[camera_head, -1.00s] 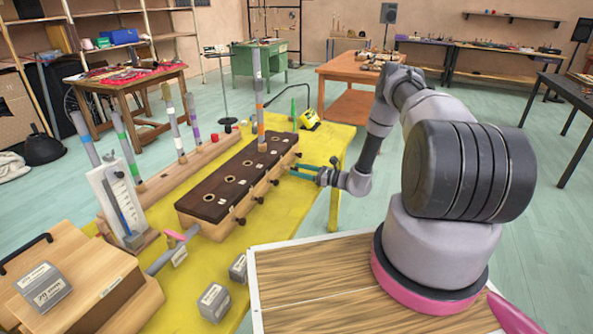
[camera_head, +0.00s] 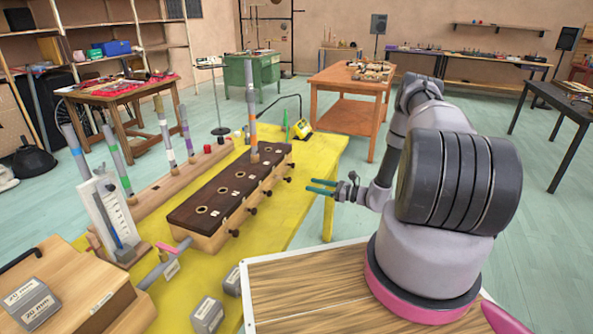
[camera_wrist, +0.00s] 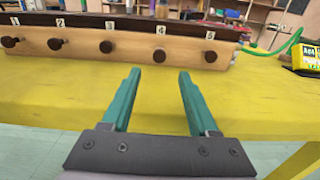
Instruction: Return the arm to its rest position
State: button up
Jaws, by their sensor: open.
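My gripper (camera_head: 321,187) has teal fingers and is open and empty. In the head view it is just past the right edge of the yellow table (camera_head: 300,222), level with the dark-topped block. In the wrist view my gripper (camera_wrist: 156,75) shows two fingers spread apart with nothing between them. My grey arm is bent, with its elbow raised above the wrist.
The long block (camera_head: 215,200) with dark top, holes and knobs stands on the table, and its knobbed side faces the wrist camera (camera_wrist: 130,45). A tall tube (camera_head: 252,120) stands in it. A yellow device (camera_head: 301,129) sits at the far corner.

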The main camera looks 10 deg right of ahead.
jog(key=s+a+r+n+g+h, duration=0.1)
jog(key=s+a+r+n+g, duration=0.25)
jog(key=r, duration=0.75)
jog(key=s+a+r+n+g+h, duration=0.1)
jog(key=s+a+r+n+g, duration=0.3)
jog(key=r, duration=0.7)
jog(key=r+n+g+h, duration=0.25)
jog(key=r+n, duration=0.35)
jog(key=r, duration=0.5)
jog(key=s+d+r+n+t+h, duration=0.1)
jog(key=s+r+n+t+h, duration=0.2)
jog(key=s+r, duration=0.6)
jog(key=s+d+r+n+t+h, duration=0.1)
jog(key=s+r+n+t+h, duration=0.2)
jog(key=s+r, duration=0.7)
jog(key=s+n+h, duration=0.1)
jog(key=s+h, duration=0.1)
jog(key=s, duration=0.4)
jog(key=shift+d+t, duration=0.3)
jog(key=shift+d, duration=0.1)
